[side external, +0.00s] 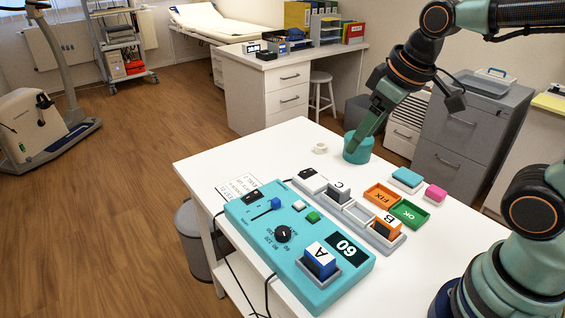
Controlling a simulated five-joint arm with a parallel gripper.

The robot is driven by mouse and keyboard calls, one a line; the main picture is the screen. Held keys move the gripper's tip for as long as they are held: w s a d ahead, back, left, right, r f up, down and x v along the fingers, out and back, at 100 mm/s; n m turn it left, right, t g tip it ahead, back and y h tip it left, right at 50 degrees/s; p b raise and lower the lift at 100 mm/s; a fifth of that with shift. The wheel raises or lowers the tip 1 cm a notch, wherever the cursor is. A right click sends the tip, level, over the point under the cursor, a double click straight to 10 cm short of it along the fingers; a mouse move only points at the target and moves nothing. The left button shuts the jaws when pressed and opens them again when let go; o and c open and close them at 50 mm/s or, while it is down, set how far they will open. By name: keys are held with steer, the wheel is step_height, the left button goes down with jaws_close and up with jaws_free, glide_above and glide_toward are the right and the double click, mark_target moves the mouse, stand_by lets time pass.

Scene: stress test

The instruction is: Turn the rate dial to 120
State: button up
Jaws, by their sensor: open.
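The rate dial (283,234) is a black round knob on the turquoise control panel (240,214), with small printed numbers around it. A dark display (346,249) on the panel reads 60. A slider with a blue knob (275,203), a white button (299,205) and a green button (313,216) sit behind the dial. A blue-and-white block marked A (319,260) stands in a grey holder in front of it.
A grey tray (361,212) right of the panel holds blocks marked C (338,190) and B (387,226). Orange FIX (382,195) and green OK (409,213) trays lie beside it. A tape roll (320,148) is near the back edge. Cables hang at the left.

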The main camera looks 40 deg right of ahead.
steer(key=w+a+f+n+g, duration=0.3)
steer(key=w+a+n, duration=0.2)
steer(key=a+n, duration=0.15)
steer(key=n+g, duration=0.2)
steer(key=n, duration=0.3)
glide_toward(282, 230)
steer(key=shift+h, duration=0.3)
step_height(282, 230, down, 9)
steer(key=shift+s+a+r, duration=0.1)
steer(key=shift+s+r, duration=0.05)
steer(key=shift+r, duration=0.05)
jaws_close()
